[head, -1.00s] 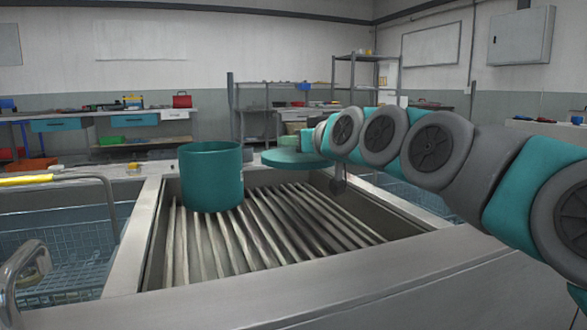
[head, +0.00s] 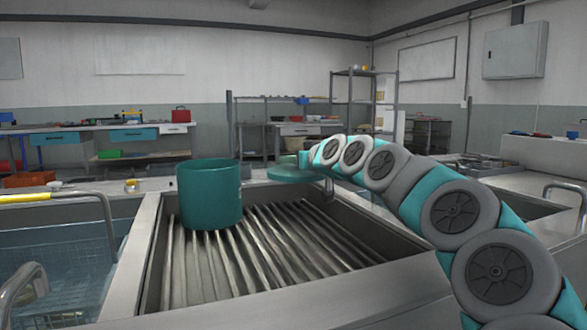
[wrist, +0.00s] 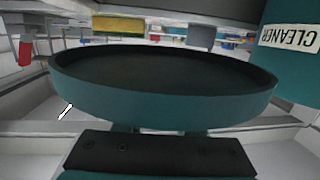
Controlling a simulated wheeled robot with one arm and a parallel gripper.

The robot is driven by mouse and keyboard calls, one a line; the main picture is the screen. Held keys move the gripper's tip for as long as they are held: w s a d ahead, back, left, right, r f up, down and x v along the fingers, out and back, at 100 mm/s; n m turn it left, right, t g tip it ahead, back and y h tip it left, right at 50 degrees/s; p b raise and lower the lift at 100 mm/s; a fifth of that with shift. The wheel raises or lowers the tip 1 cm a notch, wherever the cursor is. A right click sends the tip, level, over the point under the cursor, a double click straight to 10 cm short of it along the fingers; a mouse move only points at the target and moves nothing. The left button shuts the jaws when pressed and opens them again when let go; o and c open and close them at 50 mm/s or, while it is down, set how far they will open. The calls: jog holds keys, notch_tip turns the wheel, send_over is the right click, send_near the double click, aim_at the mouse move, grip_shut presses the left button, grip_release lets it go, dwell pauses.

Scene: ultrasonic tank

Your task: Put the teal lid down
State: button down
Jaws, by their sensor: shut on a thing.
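The teal lid (head: 287,176) is a flat round disc, held level near the tank's far rim, to the right of the teal pot. My gripper (head: 304,160) is shut on it, and the lid hides much of the fingers. In the wrist view the lid (wrist: 160,108) fills the middle, with a teal rim around a dark face, and my gripper (wrist: 165,130) is just below its near edge. I cannot tell whether the lid touches the rim.
The open teal pot (head: 209,197) stands on the ribbed rack (head: 285,240) in the metal tank (head: 150,235). A teal surface labelled CLEANER (wrist: 290,50) is at upper right in the wrist view. A wire basket (head: 75,265) is at left. The rack's right part is clear.

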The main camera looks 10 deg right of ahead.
aim_at(293, 171)
notch_tip(293, 171, down, 2)
jog(key=shift+f, duration=0.1)
jog(key=shift+f+b, duration=0.45)
jog(key=shift+f, duration=0.05)
jog(key=shift+f, duration=0.1)
jog(key=c, duration=0.5)
grip_release()
jog(key=shift+c, duration=0.2)
